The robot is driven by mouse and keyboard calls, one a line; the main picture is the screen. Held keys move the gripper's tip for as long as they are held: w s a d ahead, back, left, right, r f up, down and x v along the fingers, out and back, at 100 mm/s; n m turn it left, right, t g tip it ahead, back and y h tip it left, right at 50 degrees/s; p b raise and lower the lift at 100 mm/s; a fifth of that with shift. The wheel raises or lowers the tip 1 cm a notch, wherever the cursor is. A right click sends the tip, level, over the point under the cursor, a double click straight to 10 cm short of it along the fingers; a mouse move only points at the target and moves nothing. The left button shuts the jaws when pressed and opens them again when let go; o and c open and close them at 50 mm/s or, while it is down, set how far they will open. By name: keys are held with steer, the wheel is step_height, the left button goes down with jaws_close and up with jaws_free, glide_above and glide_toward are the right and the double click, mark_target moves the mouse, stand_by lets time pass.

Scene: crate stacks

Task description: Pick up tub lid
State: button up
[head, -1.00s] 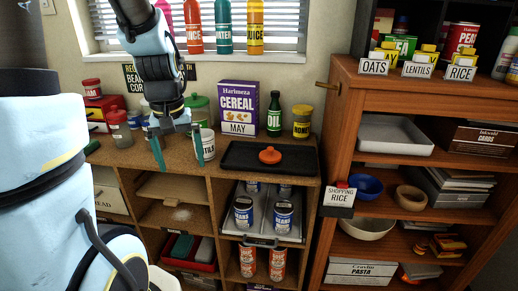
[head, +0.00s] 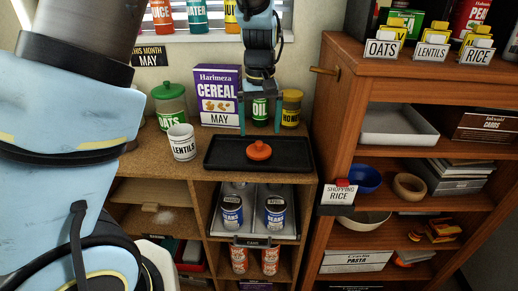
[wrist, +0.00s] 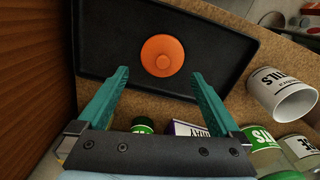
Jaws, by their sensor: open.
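The tub lid (head: 259,150) is a round orange disc with a small knob on top. It lies on a black tray (head: 222,164) on the wooden counter. The lid also shows in the wrist view (wrist: 162,56), beyond the fingertips and between their lines. My gripper (head: 260,131) hangs above the back part of the tray in the head view, with its teal fingers pointing down. In the wrist view my gripper (wrist: 164,82) is open and empty, its fingers wide apart. It does not touch the lid.
Behind the tray stand a cereal box (head: 219,95), an oil bottle (head: 260,110) and a honey jar (head: 291,108). A taller wooden shelf (head: 334,115) rises close on the right.

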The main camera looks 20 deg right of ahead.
mark_target(259, 142)
steer(key=shift+s+a+f+p, duration=0.1)
steer(key=shift+f+p, duration=0.4)
steer(key=shift+f, duration=1.05)
steer(key=shift+s+a+f+p, duration=0.1)
steer(key=shift+f+p, duration=0.35)
steer(key=shift+f, duration=1.1)
steer(key=shift+c, duration=0.2)
